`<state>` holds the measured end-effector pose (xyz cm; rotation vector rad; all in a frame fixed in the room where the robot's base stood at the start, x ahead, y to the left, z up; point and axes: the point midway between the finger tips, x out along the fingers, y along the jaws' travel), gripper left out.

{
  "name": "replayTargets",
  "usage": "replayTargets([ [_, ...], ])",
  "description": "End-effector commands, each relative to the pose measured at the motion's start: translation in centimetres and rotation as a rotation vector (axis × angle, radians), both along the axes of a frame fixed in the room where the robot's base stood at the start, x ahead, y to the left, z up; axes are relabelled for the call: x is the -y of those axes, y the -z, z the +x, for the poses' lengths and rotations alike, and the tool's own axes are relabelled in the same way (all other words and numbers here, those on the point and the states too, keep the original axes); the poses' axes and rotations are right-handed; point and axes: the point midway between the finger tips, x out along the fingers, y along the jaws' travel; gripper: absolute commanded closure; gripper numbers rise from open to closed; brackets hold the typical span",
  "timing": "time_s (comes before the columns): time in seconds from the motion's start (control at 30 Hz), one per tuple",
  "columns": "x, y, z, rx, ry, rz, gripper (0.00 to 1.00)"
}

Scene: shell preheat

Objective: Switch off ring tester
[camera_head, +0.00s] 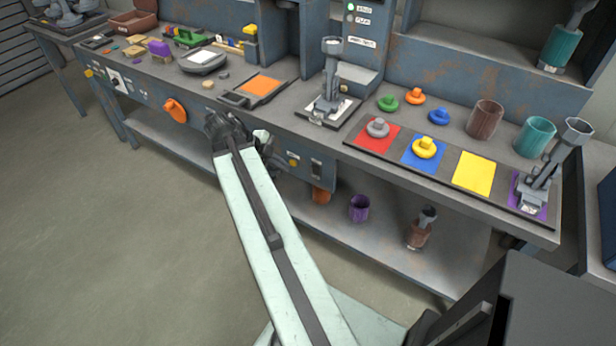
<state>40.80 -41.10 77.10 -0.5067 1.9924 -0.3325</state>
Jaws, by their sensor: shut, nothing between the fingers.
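My gripper (226,127) is at the far end of my pale arm, close to the front edge of the grey workbench (310,128). It is shut and holds nothing; its fingertips are small and dark in this view. No label marks a ring tester that I can read. The bench front carries an orange knob (175,110) left of my gripper, and a yellow button (293,162) and a dark switch plate (316,170) right of it. A white plate (118,82) is farther left. My arm and gripper hide part of the front panel. I cannot tell any switch's position.
A grey stand (331,80) is on the bench behind and right of my gripper. Coloured squares with ring-like pieces, a brown cup (484,118) and a teal cup (534,137) are at the right. A lower shelf (380,235) holds cups. The floor (100,220) at left is clear.

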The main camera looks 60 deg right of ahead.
Motion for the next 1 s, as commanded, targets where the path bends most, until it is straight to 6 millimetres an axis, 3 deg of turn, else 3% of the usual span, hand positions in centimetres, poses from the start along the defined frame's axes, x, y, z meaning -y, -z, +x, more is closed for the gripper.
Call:
replayTargets([
  [0.2,-0.1,-0.1,0.1,0.000,-0.003,0.002,1.00],
  [0.33,0.3,0.9,-0.3,0.000,-0.004,0.003,1.00],
  [0.8,5.0,8.8,-4.1,0.000,-0.004,0.003,1.00],
  [0.87,6.3,7.4,-3.7,0.000,-0.005,0.003,1.00],
  [1.0,8.0,7.2,-3.8,0.000,-0.006,0.004,1.00],
])
